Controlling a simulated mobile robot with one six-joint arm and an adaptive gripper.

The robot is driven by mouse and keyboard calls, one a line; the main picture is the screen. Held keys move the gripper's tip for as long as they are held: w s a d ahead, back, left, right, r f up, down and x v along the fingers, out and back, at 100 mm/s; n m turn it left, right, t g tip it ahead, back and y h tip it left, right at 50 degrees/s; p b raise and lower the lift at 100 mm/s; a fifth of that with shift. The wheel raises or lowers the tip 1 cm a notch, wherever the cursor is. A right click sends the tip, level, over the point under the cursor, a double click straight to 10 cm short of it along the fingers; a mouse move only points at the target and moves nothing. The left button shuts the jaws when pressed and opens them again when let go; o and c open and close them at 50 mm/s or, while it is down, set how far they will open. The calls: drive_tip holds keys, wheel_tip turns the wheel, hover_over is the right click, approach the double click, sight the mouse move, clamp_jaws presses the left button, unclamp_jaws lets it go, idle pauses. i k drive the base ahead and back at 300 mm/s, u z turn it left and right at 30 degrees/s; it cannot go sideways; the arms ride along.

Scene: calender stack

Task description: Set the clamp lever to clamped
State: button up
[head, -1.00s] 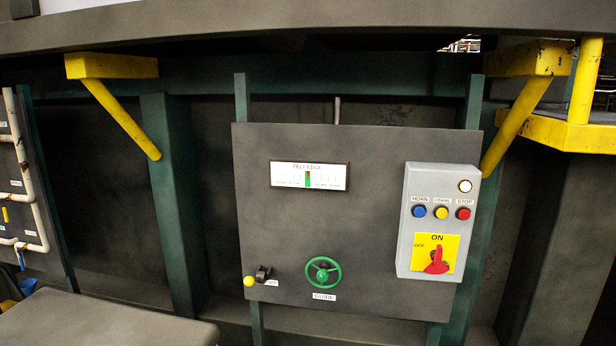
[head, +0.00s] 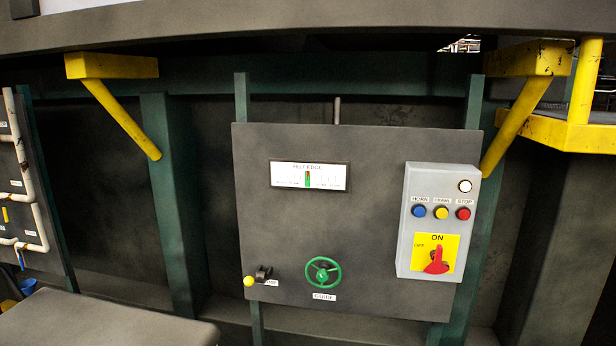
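The clamp lever (head: 262,275) is a dark lever with a yellow ball knob (head: 249,281) at the lower left of the grey panel (head: 380,190). Its knob points to the left and slightly down. A small white label beside it is partly covered by the lever, and its text is too small to read fully. My gripper is not in the head view.
A green handwheel (head: 323,272) marked GUIDE sits right of the lever. A grey control box (head: 411,245) with coloured buttons and a red switch (head: 437,262) is at the panel's right. A grey flat surface (head: 105,322) lies at lower left. Yellow brackets (head: 112,66) hang above.

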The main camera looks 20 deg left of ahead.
sight(249, 281)
drive_tip(key=u, duration=0.9)
drive_tip(key=k, duration=0.4)
drive_tip(key=u, duration=0.5)
drive_tip(key=i, duration=0.4)
